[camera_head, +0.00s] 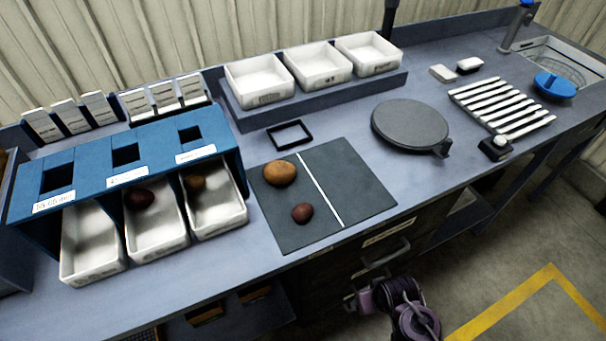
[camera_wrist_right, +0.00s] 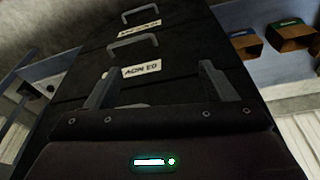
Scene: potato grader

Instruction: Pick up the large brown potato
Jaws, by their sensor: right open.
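A large brown potato (camera_head: 280,173) lies on the left half of the dark mat (camera_head: 352,190), left of its white line. A smaller red potato (camera_head: 302,213) lies nearer the front on the same half. My right arm shows at the bottom of the head view, in front of the bench and below its top; its fingers cannot be made out there. In the right wrist view my right gripper (camera_wrist_right: 154,88) is open and empty, facing dark drawer fronts with handles. It is well away from the potatoes. My left gripper is in neither view.
A blue rack (camera_head: 125,155) over white bins (camera_head: 92,243) stands left of the mat; potatoes lie in the middle and right bins. White trays (camera_head: 318,65) stand behind. A round dark plate (camera_head: 410,125) and slatted rack (camera_head: 500,105) are to the right. A drawer handle (camera_head: 386,252) juts out below.

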